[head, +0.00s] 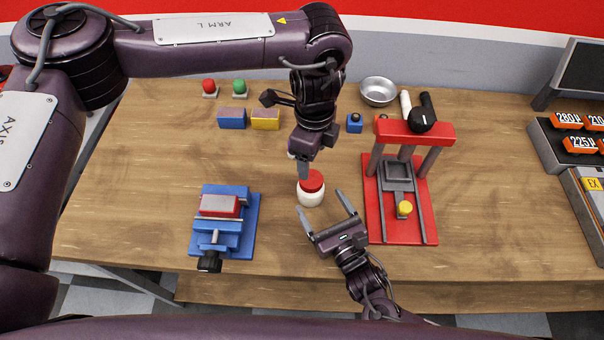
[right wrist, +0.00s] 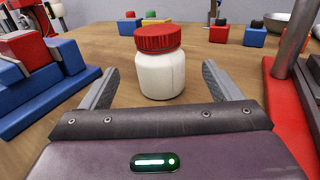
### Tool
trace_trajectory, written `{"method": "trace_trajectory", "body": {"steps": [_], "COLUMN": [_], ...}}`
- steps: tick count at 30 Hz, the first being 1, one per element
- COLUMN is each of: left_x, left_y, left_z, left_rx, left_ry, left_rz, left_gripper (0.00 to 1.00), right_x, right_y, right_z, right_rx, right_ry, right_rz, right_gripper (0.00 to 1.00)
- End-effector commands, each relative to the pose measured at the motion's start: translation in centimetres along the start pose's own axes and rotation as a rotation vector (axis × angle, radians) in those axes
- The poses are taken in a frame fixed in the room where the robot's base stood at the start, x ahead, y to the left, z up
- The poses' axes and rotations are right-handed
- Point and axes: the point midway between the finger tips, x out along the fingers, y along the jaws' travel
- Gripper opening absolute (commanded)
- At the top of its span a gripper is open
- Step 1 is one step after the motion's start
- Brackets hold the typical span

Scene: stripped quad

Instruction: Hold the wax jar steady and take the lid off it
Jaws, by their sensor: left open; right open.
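The wax jar (head: 311,197) is a white jar standing upright on the wooden table, with a red lid (head: 312,181) on top. In the right wrist view the jar (right wrist: 160,75) stands ahead, between the lines of the open fingers, with its ribbed lid (right wrist: 158,38) on. My right gripper (head: 325,213) is open, low in front of the jar on its near right side, with no visible hold on it. My left gripper (head: 304,170) is above and behind the jar, pointing down close to the lid; its fingers overlap in the head view, and whether they touch the lid is unclear.
A blue vise (head: 232,240) stands left of the jar and a red press (head: 418,215) stands close on the right. Coloured blocks, red and green buttons and a metal bowl (head: 379,91) are at the back. Bare table (head: 130,200) lies at far left.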

Motion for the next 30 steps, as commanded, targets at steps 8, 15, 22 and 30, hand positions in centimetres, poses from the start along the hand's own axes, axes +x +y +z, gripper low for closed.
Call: {"method": "trace_trajectory", "body": {"steps": [8, 15, 22, 30], "left_x": [0.0, 0.0, 0.0, 0.0], "left_y": [0.0, 0.0, 0.0, 0.0], "left_z": [0.0, 0.0, 0.0, 0.0], "left_rx": [0.0, 0.0, 0.0, 0.0], "left_ry": [0.0, 0.0, 0.0, 0.0], "left_rz": [0.0, 0.0, 0.0, 0.0], "left_gripper": [0.67, 0.67, 0.67, 0.67], "right_x": [2.2, 5.8, 7.7, 7.8], "right_y": [0.0, 0.0, 0.0, 0.0], "right_z": [0.1, 0.1, 0.0, 0.0], "right_rx": [0.0, 0.0, 0.0, 0.0], "right_ry": [-0.003, -0.001, 0.0, 0.001], "right_rz": [0.0, -0.001, 0.0, 0.0], "right_gripper": [0.84, 0.84, 0.84, 0.84]}}
